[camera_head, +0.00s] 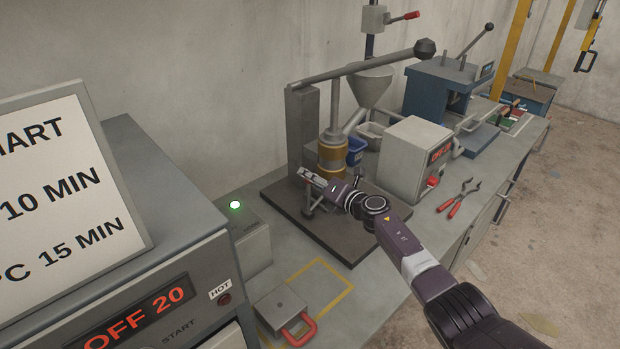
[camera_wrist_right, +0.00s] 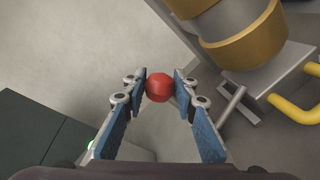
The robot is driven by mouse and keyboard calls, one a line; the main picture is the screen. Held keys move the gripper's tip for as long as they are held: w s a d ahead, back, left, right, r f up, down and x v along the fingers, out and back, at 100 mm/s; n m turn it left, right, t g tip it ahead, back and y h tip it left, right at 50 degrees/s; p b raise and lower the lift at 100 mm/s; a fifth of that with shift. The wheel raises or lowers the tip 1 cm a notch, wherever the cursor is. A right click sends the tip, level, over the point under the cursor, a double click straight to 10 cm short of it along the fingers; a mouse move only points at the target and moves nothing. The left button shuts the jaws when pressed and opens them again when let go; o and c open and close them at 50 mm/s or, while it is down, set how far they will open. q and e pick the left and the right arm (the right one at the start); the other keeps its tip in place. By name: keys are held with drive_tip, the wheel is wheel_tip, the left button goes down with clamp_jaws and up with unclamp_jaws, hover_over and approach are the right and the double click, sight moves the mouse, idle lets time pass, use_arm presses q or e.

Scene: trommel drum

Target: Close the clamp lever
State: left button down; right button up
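The clamp lever's red ball knob (camera_wrist_right: 159,87) shows in the right wrist view, between the tips of my right gripper (camera_wrist_right: 161,82). Both blue-padded fingers meet the knob's sides with no clear gap, so the gripper looks shut on it. In the head view my right gripper (camera_head: 312,178) is at the foot of the press column (camera_head: 332,158), above the dark base plate (camera_head: 335,238). There it hides the knob and most of the lever. The gold-banded column (camera_wrist_right: 240,40) also shows at the upper right of the wrist view. My left gripper is not in view.
A grey control box (camera_head: 410,160) stands right of the press. Red-handled pliers (camera_head: 458,200) lie on the bench. A long press handle (camera_head: 355,67) reaches overhead. A small box with a green light (camera_head: 240,232) and a red-handled block (camera_head: 281,308) are nearer.

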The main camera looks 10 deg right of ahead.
drive_tip(key=o, duration=0.5)
drive_tip(key=shift+s+f, duration=0.1)
drive_tip(key=shift+f, duration=0.2)
drive_tip(key=shift+r, duration=0.1)
drive_tip(key=shift+d+r, duration=0.1)
drive_tip(key=shift+s+d+r, duration=0.1)
drive_tip(key=shift+s+d, duration=0.2)
drive_tip(key=shift+d, duration=0.05)
drive_tip(key=v, duration=1)
drive_tip(key=shift+s, duration=0.45)
